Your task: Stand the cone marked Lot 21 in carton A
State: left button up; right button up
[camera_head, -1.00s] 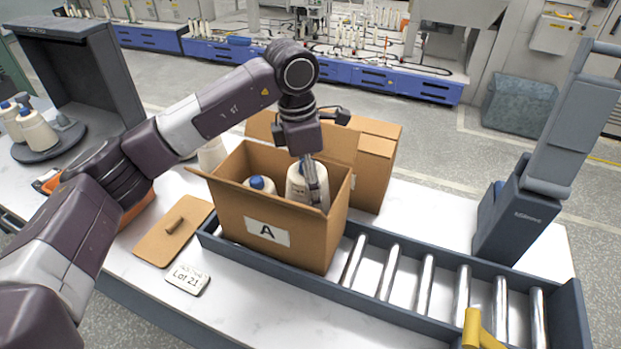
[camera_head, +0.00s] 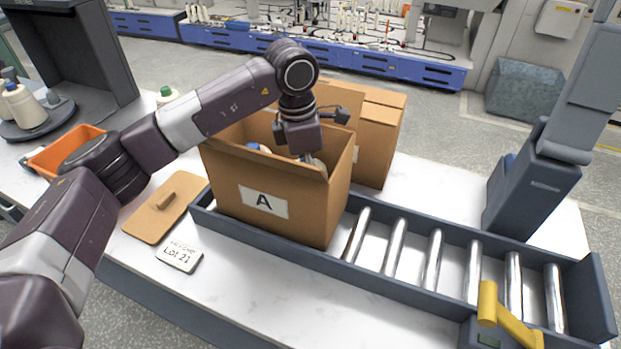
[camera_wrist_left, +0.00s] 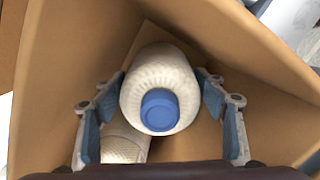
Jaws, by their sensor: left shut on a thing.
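Carton A (camera_head: 238,178) is an open brown box with a white "A" label, standing at the left end of the roller conveyor. My left gripper (camera_head: 312,160) reaches down into it, its fingertips mostly hidden by the carton wall. In the left wrist view my left gripper (camera_wrist_left: 163,105) is shut on a cream cone with a blue tip (camera_wrist_left: 159,65), between the carton walls. Another pale cone (camera_wrist_left: 122,143) stands beside it, lower left. No lot mark shows on the held cone. A card reading "Lot 21" (camera_head: 180,254) lies on the table. My right gripper is out of view.
A second brown carton (camera_head: 380,140) stands behind carton A. A tan lid-like board (camera_head: 165,207) and an orange bin (camera_head: 62,152) are to the left. Cones (camera_head: 25,108) stand on a dark round plate at far left. The conveyor rollers (camera_head: 435,255) to the right are clear.

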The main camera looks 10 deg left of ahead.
pick_arm(q)
jog(key=o, duration=1.6)
jog(key=shift+c, duration=0.2)
jog(key=r, duration=0.4)
jog(key=a+r, duration=0.1)
jog(key=r, duration=0.7)
jog(key=shift+s+a, duration=0.15)
jog(key=shift+s, duration=0.15)
